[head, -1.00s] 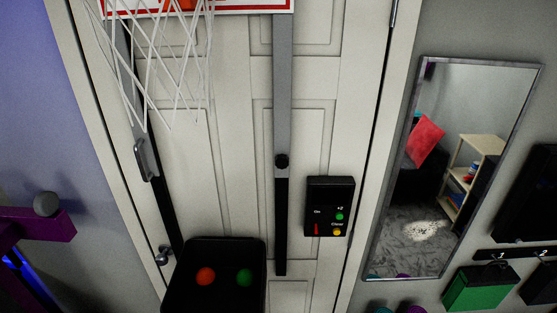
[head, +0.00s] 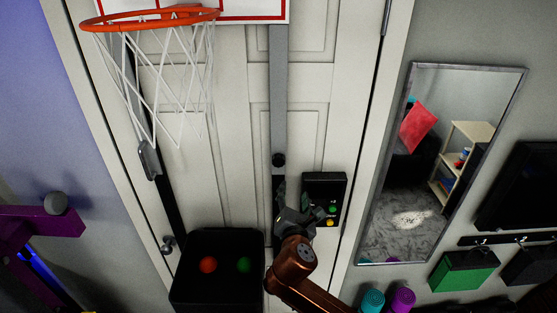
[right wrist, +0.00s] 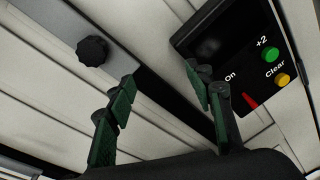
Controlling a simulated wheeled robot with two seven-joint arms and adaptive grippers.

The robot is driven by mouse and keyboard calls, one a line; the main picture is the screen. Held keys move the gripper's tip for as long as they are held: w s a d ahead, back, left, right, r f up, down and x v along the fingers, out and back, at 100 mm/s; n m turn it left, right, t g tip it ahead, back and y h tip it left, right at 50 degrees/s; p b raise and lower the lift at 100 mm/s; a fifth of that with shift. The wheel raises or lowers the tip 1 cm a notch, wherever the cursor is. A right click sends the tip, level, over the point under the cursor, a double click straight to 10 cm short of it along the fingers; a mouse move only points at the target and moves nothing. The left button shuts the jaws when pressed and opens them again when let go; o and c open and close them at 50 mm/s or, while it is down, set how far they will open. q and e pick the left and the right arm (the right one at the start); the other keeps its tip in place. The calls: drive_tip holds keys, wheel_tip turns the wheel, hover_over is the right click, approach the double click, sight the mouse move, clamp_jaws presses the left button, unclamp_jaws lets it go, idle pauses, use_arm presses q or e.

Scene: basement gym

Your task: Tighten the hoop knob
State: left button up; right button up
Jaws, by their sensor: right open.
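The black hoop knob (head: 279,160) sits on the grey and black vertical strap or rail that runs down the white door below the backboard. In the right wrist view the knob (right wrist: 93,50) is round with a ridged edge, up and left of the fingers. My right gripper (head: 293,200) is just below the knob in the head view, in front of the rail. In the right wrist view its two green-padded fingers (right wrist: 166,95) are apart with nothing between them. The knob stands clear of both fingers. My left gripper is not in view.
A black control box (head: 336,185) with coloured buttons is right beside my right gripper; it also shows in the wrist view (right wrist: 215,35). The orange hoop (head: 150,20) and net hang upper left. A mirror (head: 440,165) hangs right.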

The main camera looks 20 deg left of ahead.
sight(278, 163)
drive_tip(key=s+a+r+n+t+y, duration=0.1)
drive_tip(key=s+a+r+n, duration=0.25)
drive_tip(key=r, duration=0.35)
drive_tip(key=x, duration=0.2)
drive_tip(key=p+x, duration=0.1)
drive_tip(key=x, duration=0.2)
drive_tip(key=p+x, duration=0.1)
drive_tip(key=x, duration=0.2)
drive_tip(key=shift+s+a+r, duration=0.1)
drive_tip(key=shift+r, duration=0.2)
drive_tip(key=c, duration=1.2)
